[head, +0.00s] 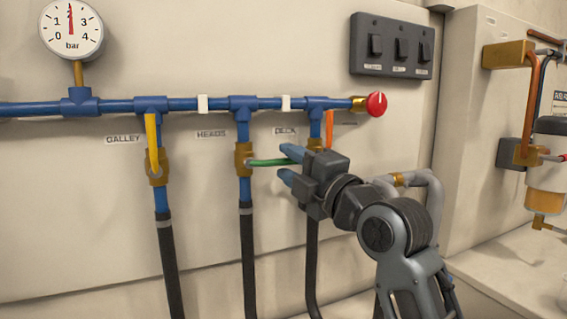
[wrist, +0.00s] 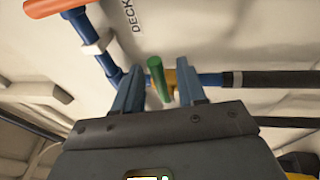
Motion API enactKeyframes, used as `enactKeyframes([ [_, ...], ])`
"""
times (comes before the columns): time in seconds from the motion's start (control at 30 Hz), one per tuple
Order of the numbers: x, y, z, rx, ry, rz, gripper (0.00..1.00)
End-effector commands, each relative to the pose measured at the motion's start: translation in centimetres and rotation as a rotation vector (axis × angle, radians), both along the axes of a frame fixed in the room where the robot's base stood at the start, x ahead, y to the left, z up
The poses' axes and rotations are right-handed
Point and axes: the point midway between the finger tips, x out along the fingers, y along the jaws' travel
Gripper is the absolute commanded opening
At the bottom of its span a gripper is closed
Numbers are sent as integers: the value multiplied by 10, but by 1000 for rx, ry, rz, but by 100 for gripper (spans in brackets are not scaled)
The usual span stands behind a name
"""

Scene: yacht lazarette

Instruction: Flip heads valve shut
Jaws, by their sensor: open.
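The heads valve is a brass valve (head: 243,159) on the vertical blue branch pipe beside the HEADS label (head: 211,134). Its green lever (head: 268,162) lies nearly level, across the pipe, pointing right. My gripper (head: 289,165) is open at the lever's right end, its blue fingers pointing left. In the wrist view the green lever (wrist: 158,78) shows in the gap between the open fingers (wrist: 160,92), with no clear contact. The brass valve body behind it is partly hidden there by the lever and a finger.
The galley valve's yellow lever (head: 152,143) is at left. The deck valve's orange lever (head: 329,130) points up close above my gripper. A red knob (head: 377,104) ends the blue manifold (head: 190,105). A pressure gauge (head: 72,28) and switch panel (head: 391,46) are higher up.

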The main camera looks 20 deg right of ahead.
Motion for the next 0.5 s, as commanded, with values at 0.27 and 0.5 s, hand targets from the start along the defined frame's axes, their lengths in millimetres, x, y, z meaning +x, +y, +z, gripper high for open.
enactKeyframes([
  [0.27,-39,-9,-10,1,1,-1,41],
  [0.5,-48,-11,-10,-1,1,-1,41],
])
